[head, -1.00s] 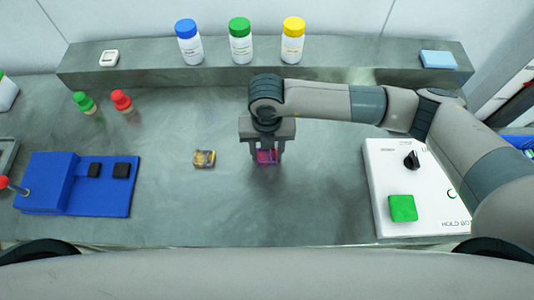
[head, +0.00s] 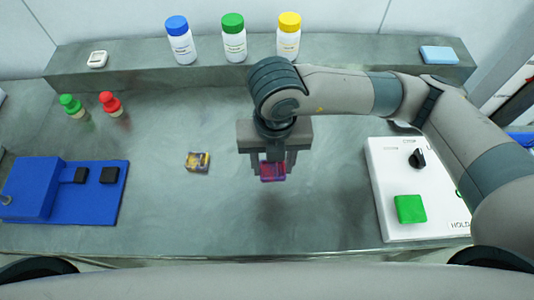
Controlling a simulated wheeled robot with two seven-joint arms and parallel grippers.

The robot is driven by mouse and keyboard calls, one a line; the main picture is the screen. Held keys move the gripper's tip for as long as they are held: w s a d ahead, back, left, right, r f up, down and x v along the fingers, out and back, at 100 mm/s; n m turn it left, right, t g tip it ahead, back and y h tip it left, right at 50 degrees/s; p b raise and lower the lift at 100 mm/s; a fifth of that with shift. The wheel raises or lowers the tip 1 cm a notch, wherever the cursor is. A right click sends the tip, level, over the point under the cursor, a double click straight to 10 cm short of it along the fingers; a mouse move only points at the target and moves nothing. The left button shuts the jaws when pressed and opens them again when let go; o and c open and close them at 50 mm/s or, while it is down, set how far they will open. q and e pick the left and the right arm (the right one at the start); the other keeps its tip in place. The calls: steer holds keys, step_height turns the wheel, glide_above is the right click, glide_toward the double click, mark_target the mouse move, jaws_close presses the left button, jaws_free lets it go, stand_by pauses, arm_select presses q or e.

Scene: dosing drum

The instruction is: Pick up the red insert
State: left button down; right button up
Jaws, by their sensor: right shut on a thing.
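The red insert (head: 272,172) is a small red and purple block in the middle of the head view. My right gripper (head: 273,165) points down and is shut on it, one finger on each side. A dark shadow lies on the bench below, and the insert appears raised off the surface. The gripper body hides part of its back side. My left gripper is not in view.
A small yellow and dark block (head: 198,161) lies left of the gripper. A blue fixture (head: 90,205) stands at left, a white panel (head: 405,180) with a green button at right. Bottles line the back ledge (head: 340,58). The bench (head: 220,220) in front is clear.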

mark_target(284, 177)
steer(key=s+r, duration=0.1)
steer(key=s, duration=0.1)
steer(key=s+d+r, duration=0.1)
steer(key=shift+s+r+b, duration=0.15)
steer(key=shift+s+b, duration=0.15)
steer(key=shift+s, duration=0.05)
steer(key=shift+w, duration=0.1)
stand_by(0.6)
steer(key=n, duration=0.1)
steer(key=w+d+n, duration=0.1)
steer(key=n, duration=0.1)
steer(key=shift+w+d+n, duration=0.15)
steer(key=shift+d+n, duration=0.05)
steer(key=shift+n, duration=0.1)
steer(key=w+d+n, duration=0.5)
steer(key=d+n, duration=0.3)
steer(key=n, duration=0.8)
steer(key=w+d+r+n, duration=0.1)
steer(key=w+d+n, duration=0.4)
steer(key=n, duration=1.1)
steer(key=shift+w+d, duration=0.3)
steer(key=shift+d, duration=1.15)
steer(key=shift+s, duration=0.1)
